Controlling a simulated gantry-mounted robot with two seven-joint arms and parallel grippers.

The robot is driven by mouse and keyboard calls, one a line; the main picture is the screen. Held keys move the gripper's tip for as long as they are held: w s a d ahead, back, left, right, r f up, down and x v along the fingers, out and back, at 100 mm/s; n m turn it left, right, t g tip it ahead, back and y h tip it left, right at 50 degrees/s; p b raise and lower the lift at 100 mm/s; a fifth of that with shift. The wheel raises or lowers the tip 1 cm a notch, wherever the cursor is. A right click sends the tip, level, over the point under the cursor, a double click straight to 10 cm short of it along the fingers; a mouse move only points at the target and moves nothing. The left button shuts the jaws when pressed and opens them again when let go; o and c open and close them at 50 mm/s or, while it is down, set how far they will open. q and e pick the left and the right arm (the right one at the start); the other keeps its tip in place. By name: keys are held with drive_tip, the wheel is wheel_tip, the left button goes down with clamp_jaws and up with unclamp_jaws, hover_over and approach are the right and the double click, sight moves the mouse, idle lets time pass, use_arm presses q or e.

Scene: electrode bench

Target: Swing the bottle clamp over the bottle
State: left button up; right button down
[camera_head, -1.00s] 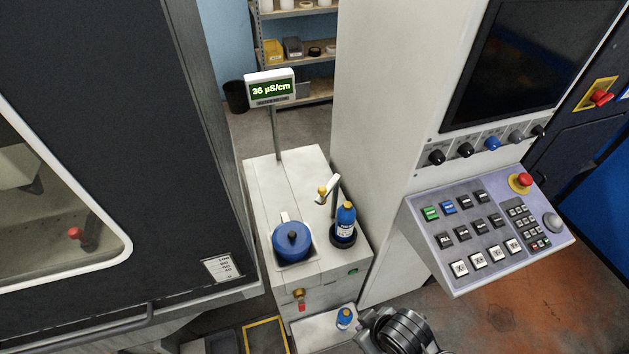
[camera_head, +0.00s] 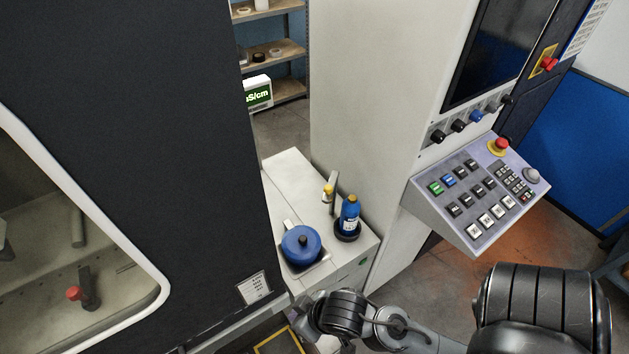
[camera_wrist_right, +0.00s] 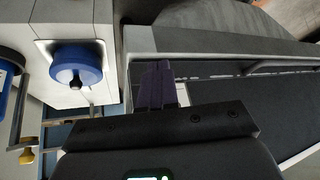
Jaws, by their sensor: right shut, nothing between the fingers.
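The blue bottle (camera_head: 349,216) with a white label stands upright in a dark round holder on the grey bench, right of the blue lidded pot (camera_head: 301,246). The bottle clamp (camera_head: 332,192) is a pale arm with a yellow knob on a post, behind and left of the bottle, not over it. In the right wrist view the bottle (camera_wrist_right: 6,92) is cut by the left edge, and the clamp's yellow knob (camera_wrist_right: 27,157) is at lower left. My right gripper (camera_wrist_right: 157,85) is shut and empty, apart from bottle and clamp. My left gripper is out of view.
A dark machine with a window (camera_head: 75,240) stands close on the bench's left. A pale cabinet with a sloping button panel (camera_head: 475,198) stands on its right. The bench (camera_head: 287,172) is clear behind the pot.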

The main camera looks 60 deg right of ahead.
drive_tip(key=w+a+f+n+t+y+b, duration=0.1)
drive_tip(key=w+a+f+n+t+y, duration=0.1)
drive_tip(key=w+f+y, duration=0.3)
drive_tip(key=d+n+g+y+b, duration=0.2)
drive_tip(key=d+g, duration=0.3)
drive_tip(key=d, duration=1)
drive_tip(key=w+d+r+n+h+b, duration=0.1)
drive_tip(key=w+d+r+h+b, duration=0.2)
drive_tip(key=d+r, duration=0.75)
drive_tip(key=w+d+r+h, duration=0.3)
drive_tip(key=w+d+r, duration=0.3)
drive_tip(key=d+r, duration=0.45)
hover_over(331, 183)
drive_tip(key=a, duration=0.5)
wheel_tip(331, 183, down, 8)
drive_tip(key=shift+w+p, duration=0.15)
drive_tip(key=shift+p, duration=0.15)
